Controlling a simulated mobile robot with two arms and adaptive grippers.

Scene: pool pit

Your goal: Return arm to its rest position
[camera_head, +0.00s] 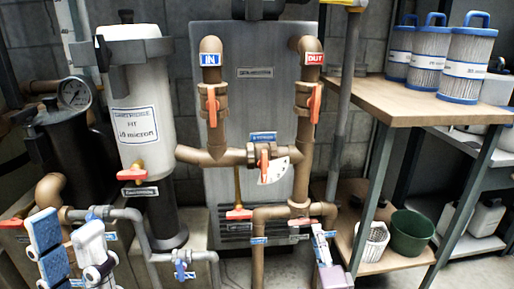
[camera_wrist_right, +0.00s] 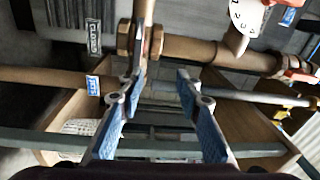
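My left gripper (camera_head: 65,225) is at the lower left of the head view, its two blue-padded fingers spread apart with nothing between them. Grey pipework stands behind it. My right gripper (camera_head: 322,245) is low in the head view, just right of the brown pipes, with its fingers seen nearly edge-on. In the right wrist view the right gripper (camera_wrist_right: 161,77) is open and empty. Its left fingertip overlaps a brown pipe coupling (camera_wrist_right: 140,42) in the picture; I cannot tell if they touch.
Brown pipes with orange valve handles (camera_head: 213,105) run up a grey panel (camera_head: 245,95). A white cartridge housing (camera_head: 138,110) stands left. A wooden bench (camera_head: 400,98) with blue-capped filters (camera_head: 467,65) is right, above a green bucket (camera_head: 410,232) and a white basket (camera_head: 371,240).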

